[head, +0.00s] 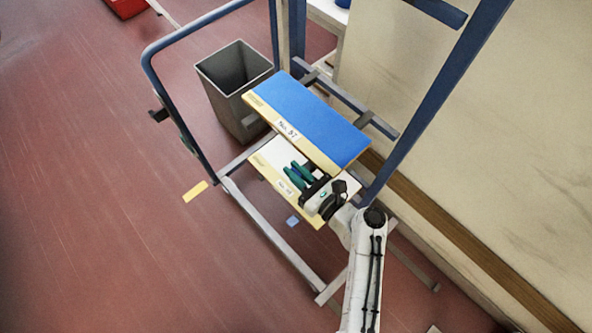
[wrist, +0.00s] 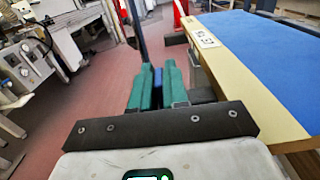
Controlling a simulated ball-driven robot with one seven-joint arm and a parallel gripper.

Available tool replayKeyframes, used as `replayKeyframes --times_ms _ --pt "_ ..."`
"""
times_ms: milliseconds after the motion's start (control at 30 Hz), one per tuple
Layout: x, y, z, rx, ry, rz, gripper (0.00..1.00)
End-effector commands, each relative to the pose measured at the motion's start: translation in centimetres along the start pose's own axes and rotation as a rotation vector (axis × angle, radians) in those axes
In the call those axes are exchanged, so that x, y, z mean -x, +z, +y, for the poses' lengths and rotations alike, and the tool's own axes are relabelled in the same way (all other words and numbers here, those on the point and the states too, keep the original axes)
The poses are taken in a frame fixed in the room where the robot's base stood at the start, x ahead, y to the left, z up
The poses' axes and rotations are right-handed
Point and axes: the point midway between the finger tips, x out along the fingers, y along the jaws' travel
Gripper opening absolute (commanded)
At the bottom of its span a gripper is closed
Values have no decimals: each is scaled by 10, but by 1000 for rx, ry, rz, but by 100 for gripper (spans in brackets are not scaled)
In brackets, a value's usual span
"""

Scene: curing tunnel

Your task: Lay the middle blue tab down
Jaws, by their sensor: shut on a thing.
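My gripper (head: 297,175) has green fingers and reaches in at the edge of the rack, in front of the blue-topped board and over the lower white board. In the wrist view its fingers (wrist: 152,82) are close together, with a narrow blue piece, the blue tab (wrist: 158,80), between them. Most of the tab is hidden by the fingers, and I cannot tell its tilt or whether it touches the rack. I cannot make out other tabs.
The blue-topped board (head: 318,118), labelled No. 37, lies above a white board (head: 266,160) in a blue-framed rack (head: 165,95). A grey bin (head: 228,85) stands behind. A yellow patch (head: 195,191) and small blue patch (head: 292,220) show beside the boards. Open floor lies left.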

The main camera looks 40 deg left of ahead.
Motion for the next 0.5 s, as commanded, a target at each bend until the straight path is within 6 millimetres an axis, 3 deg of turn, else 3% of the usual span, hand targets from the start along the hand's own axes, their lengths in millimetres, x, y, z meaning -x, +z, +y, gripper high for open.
replayKeyframes --times_ms 500 --pt "1 -3 3 106 -2 0 0"
